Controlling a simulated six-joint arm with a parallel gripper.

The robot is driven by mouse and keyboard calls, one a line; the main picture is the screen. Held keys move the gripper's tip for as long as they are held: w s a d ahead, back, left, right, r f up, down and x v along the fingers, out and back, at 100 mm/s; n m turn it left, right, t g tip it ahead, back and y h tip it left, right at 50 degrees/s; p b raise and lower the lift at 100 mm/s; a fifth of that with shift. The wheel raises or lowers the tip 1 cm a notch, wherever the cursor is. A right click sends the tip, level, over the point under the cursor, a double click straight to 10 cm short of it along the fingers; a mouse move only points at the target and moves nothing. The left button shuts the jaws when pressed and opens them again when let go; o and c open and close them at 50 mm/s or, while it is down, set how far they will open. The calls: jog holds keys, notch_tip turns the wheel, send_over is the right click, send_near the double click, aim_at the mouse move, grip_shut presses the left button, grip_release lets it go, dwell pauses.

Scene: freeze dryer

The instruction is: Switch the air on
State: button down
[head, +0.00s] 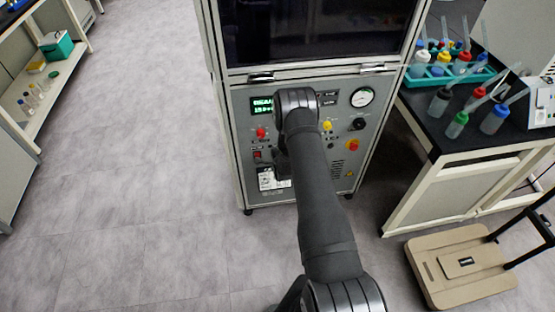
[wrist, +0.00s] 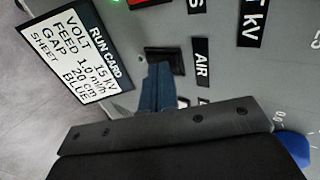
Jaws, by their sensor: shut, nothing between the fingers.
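The grey control panel (head: 340,112) of the freeze dryer is in front of me in the head view. In the wrist view, a black switch (wrist: 152,54) sits on the panel beside the label AIR (wrist: 202,63). My gripper (wrist: 158,72) is shut and empty. Its bluish fingertips overlap the switch's lower part in the wrist view; I cannot tell whether they touch it. In the head view my arm and wrist cover the middle of the panel, and the AIR switch cannot be made out.
A white run card (wrist: 78,55) is left of the switch in the wrist view. A blue knob (wrist: 292,145) is at lower right. The head view shows a red switch (head: 257,155), a yellow knob (head: 327,126), a red-and-yellow button (head: 352,145) and a gauge (head: 362,97).

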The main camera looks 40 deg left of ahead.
jog(key=f+v, duration=0.1)
jog(key=v, duration=1.2)
jog(key=shift+s+d, duration=0.5)
jog(key=shift+f, duration=0.15)
jog(key=shift+s+d+f, duration=0.1)
jog(key=shift+f, duration=0.55)
jog(key=shift+f, duration=0.1)
jog(key=r+x, duration=0.1)
jog(key=x, duration=1.2)
jog(key=shift+w+a+r, duration=0.15)
jog(key=shift+w+a, duration=0.4)
